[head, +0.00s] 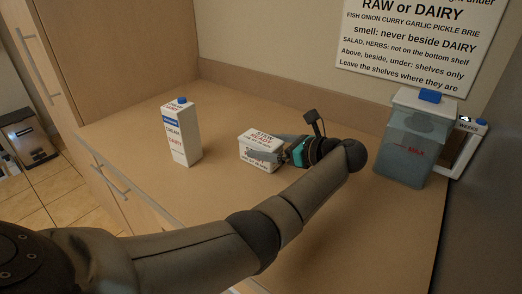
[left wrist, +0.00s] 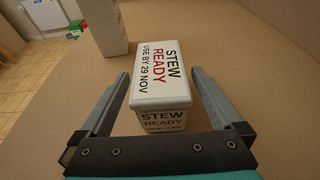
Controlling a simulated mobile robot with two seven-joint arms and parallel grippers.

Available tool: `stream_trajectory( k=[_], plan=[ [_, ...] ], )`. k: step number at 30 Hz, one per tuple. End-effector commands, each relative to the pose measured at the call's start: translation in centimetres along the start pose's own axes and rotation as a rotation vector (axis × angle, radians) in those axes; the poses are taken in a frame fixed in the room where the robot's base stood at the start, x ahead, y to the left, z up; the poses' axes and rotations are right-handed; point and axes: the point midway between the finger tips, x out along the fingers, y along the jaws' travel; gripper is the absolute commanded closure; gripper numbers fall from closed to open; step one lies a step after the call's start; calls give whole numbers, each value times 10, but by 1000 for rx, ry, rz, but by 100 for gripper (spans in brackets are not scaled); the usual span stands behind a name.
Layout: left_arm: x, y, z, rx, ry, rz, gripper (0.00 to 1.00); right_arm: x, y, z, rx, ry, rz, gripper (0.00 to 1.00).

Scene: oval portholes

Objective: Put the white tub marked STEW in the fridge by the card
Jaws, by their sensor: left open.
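The white tub marked STEW (head: 262,148) stands upright on the counter, with red READY lettering on its lid. In the left wrist view the tub (left wrist: 160,78) sits between the fingers and also reads USE BY 29 NOV. My left gripper (head: 276,152) is open around the tub, one finger on each side; gaps show in the left wrist view (left wrist: 160,85). The card (head: 418,40) is on the wall at the upper right; its top lines are cut off. No fridge interior is in view. My right gripper is not in view.
A white carton with a blue cap (head: 182,132) stands left of the tub. A clear jug marked MAX (head: 408,140) stands at the right, beside a white device marked WEEKS (head: 468,135). The counter (head: 215,195) is bare between carton and tub. Handled cabinet fronts line the left.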

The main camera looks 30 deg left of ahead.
Motion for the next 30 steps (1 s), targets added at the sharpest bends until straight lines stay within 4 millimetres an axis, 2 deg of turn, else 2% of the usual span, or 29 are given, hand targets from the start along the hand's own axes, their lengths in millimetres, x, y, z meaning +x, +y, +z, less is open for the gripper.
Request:
stream_trajectory(
  k=[1,5,13,30],
  plan=[
    [9,0,1,1,-3,1,0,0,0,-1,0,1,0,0],
    [21,0,0,1,-2,1,0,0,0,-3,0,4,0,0],
    [24,0,0,0,1,-1,0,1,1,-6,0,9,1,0],
    [23,0,0,0,0,-1,63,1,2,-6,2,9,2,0]
  ],
)
